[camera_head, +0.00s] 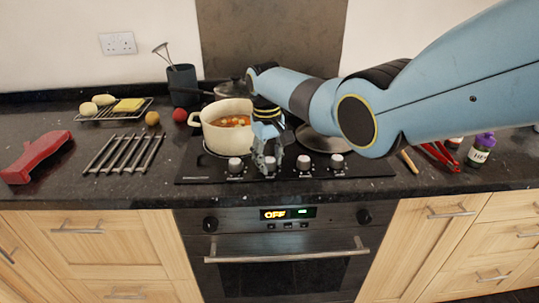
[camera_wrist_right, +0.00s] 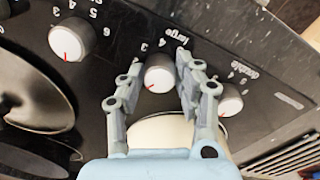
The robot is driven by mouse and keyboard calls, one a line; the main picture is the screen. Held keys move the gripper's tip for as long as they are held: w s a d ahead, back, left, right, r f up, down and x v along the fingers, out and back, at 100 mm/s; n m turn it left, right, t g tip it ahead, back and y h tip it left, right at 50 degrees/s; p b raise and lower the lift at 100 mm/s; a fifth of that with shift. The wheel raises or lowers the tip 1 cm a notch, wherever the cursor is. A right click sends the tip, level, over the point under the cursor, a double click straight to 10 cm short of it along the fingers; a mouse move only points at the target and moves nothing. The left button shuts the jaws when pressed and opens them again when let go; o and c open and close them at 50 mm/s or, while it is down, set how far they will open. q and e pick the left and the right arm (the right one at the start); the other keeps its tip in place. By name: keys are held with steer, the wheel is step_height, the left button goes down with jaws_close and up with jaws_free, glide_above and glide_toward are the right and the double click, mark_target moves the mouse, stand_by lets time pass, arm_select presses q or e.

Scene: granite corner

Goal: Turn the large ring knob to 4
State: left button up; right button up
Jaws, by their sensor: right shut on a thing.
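The large ring knob (camera_wrist_right: 158,73) is a white round knob with a red mark, beside the printed word "large" on the black hob. In the right wrist view its red mark points to the lower left, and digits 3 and 4 show above it. My right gripper (camera_wrist_right: 155,88) is shut on this knob, with one finger on each side. In the head view my right gripper (camera_head: 269,163) comes down from above at the second knob from the left and mostly hides it. My left gripper is not in view.
The knob marked "double" (camera_wrist_right: 230,100) is close beside my finger. Another knob (camera_wrist_right: 72,39) is further left in the wrist view. A cream pot of soup (camera_head: 228,127) stands just behind my gripper. A dark lidded pan (camera_head: 234,87) stands at the back.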

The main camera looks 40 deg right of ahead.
steer(key=m, duration=0.3)
steer(key=shift+p, duration=0.3)
steer(key=m, duration=0.9)
steer(key=shift+m+g, duration=0.3)
steer(key=shift+m, duration=0.1)
steer(key=m, duration=0.6)
steer(key=shift+y+p, duration=0.35)
steer(key=shift+y, duration=0.05)
steer(key=m, duration=0.7)
steer(key=shift+d+p, duration=0.1)
steer(key=shift+p, duration=0.2)
steer(key=shift+w, duration=0.1)
steer(key=o, duration=1.2)
steer(key=shift+c, duration=0.2)
